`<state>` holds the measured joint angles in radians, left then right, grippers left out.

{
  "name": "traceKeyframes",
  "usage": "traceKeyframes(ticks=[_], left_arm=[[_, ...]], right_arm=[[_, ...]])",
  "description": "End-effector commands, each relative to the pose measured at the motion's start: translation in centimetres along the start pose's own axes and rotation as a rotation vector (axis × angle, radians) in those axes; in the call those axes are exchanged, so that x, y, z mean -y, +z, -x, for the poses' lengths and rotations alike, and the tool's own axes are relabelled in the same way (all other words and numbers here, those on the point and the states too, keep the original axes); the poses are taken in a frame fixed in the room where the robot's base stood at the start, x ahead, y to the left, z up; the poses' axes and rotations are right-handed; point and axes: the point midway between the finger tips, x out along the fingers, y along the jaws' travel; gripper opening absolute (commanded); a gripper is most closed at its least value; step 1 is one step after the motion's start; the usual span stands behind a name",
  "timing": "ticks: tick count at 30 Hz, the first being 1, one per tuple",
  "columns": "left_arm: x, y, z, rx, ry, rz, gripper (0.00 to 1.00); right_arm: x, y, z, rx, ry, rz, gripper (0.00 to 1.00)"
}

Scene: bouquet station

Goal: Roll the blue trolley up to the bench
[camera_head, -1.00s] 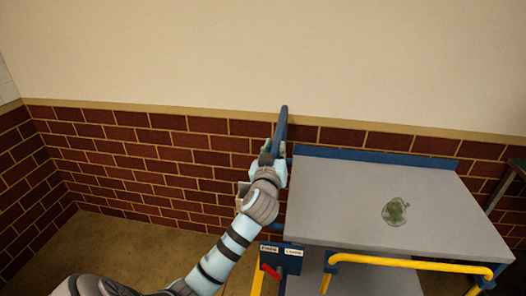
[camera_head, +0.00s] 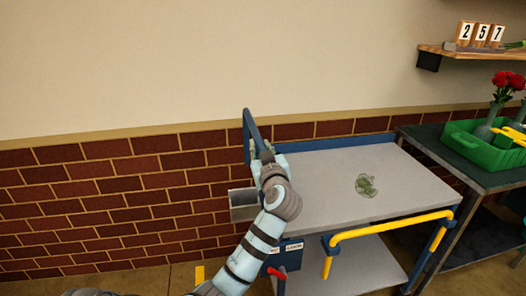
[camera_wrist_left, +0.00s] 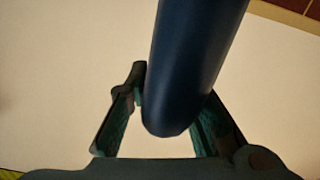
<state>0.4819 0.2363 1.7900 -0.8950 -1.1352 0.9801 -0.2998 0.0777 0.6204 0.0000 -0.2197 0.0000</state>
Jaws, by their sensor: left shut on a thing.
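The blue trolley (camera_head: 320,190) has a grey top, a lower shelf and a yellow side rail. Its upright blue push handle (camera_head: 248,128) stands at the left end. My left gripper (camera_head: 262,152) is shut on that handle; the handle also fills the middle of the left wrist view (camera_wrist_left: 195,60), between the fingers. A red lever (camera_head: 277,273) shows under a small label plate at the trolley's near left corner. The dark bench (camera_head: 455,165) stands at the right. The trolley's right end is close to it; I cannot tell whether they touch. My right gripper is not in view.
A small greenish see-through thing (camera_head: 366,184) is on the trolley top. The bench holds a green tray (camera_head: 470,148) and red flowers (camera_head: 508,82). A wall shelf (camera_head: 470,53) carries number blocks. A brick wall runs behind.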

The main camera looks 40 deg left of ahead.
Motion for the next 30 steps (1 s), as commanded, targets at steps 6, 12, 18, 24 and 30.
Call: traceKeyframes(ticks=[6,12,18,24,30], left_arm=[[-0.3,-0.4,0.0,-0.008,0.007,0.005,0.00],[-0.4,-0.4,0.0,-0.009,0.010,0.005,0.38],[-0.2,-0.4,0.0,-0.008,0.005,0.003,0.41],[-0.3,-0.2,0.0,-0.005,0.006,0.002,0.41],[-0.4,-0.1,2.6,-0.002,0.009,0.005,0.41]], right_arm=[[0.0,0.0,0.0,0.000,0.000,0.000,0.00],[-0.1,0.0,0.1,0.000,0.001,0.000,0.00],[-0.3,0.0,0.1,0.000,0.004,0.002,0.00],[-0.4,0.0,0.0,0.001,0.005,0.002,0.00],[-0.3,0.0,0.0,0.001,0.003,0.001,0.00]])
